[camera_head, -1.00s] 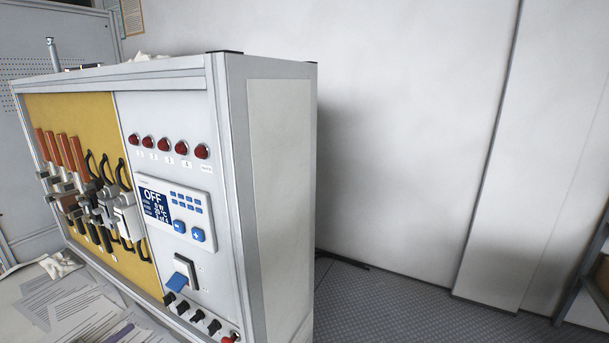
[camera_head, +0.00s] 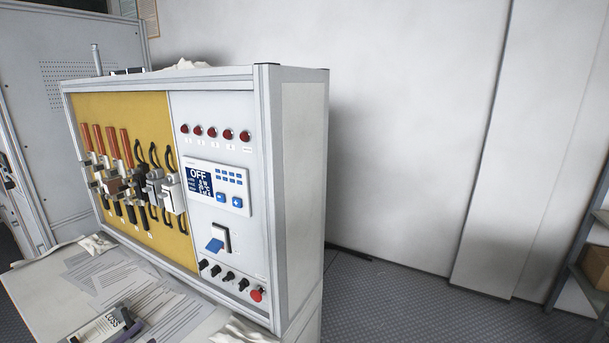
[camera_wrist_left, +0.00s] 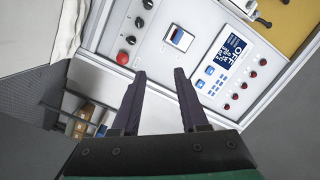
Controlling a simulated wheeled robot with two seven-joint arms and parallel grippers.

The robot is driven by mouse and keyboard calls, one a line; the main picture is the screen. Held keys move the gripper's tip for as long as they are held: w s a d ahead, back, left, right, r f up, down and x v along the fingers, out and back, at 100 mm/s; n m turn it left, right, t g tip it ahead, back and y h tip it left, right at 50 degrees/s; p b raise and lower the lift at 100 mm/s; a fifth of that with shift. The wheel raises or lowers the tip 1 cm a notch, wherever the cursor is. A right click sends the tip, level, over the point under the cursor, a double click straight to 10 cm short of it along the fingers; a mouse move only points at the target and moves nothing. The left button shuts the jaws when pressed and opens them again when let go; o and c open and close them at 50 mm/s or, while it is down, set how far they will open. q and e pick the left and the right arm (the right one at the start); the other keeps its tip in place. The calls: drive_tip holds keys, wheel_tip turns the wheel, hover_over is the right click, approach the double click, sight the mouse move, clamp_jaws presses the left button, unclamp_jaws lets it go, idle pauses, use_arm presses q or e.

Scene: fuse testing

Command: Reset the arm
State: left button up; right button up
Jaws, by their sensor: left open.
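My left gripper (camera_wrist_left: 160,74) shows clearly in the left wrist view. Its two dark fingers are apart with nothing between them. Its fingertips appear below the rocker switch (camera_wrist_left: 179,38) of the test cabinet's panel; how far they are from it I cannot tell. In the head view the cabinet (camera_head: 298,180) stands at the left, with the blue-and-white rocker switch (camera_head: 217,240) under a display (camera_head: 199,181) reading OFF. A red button (camera_head: 257,295) sits at the lower right of the panel. My right gripper is not in view.
Fuse holders and levers (camera_head: 140,185) fill the yellow board. Red lamps (camera_head: 212,131) line the panel's top. Papers (camera_head: 120,282) and a small labelled item (camera_head: 105,325) lie on the table. Floor (camera_head: 385,300) is clear at right; a shelf (camera_head: 585,250) stands at the far right.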

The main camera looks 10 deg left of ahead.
use_arm(q)
drive_tip(key=d+f+n+g+y, duration=0.5)
drive_tip(key=d+f+n+g, duration=0.15)
drive_tip(key=f+n, duration=0.35)
drive_tip(key=s+d+f+n+g+h, duration=0.1)
drive_tip(key=s+d+g+h, duration=0.1)
drive_tip(key=s+d+g, duration=0.35)
drive_tip(key=s+d+f+g+h, duration=0.1)
drive_tip(key=s+d+g, duration=0.1)
drive_tip(key=d, duration=0.6)
drive_tip(key=s+f+g+b, duration=0.1)
drive_tip(key=s+f+b, duration=0.15)
drive_tip(key=f, duration=1.35)
drive_tip(key=s+f+b, duration=0.1)
drive_tip(key=f+b, duration=0.3)
drive_tip(key=f, duration=1.1)
drive_tip(key=s+a+f+g+b, duration=0.1)
drive_tip(key=s+a+f+b, duration=0.2)
drive_tip(key=s+f, duration=1.2)
drive_tip(key=shift+s+a+f, duration=0.15)
drive_tip(key=shift+s+f, duration=0.25)
drive_tip(key=shift+f, duration=0.5)
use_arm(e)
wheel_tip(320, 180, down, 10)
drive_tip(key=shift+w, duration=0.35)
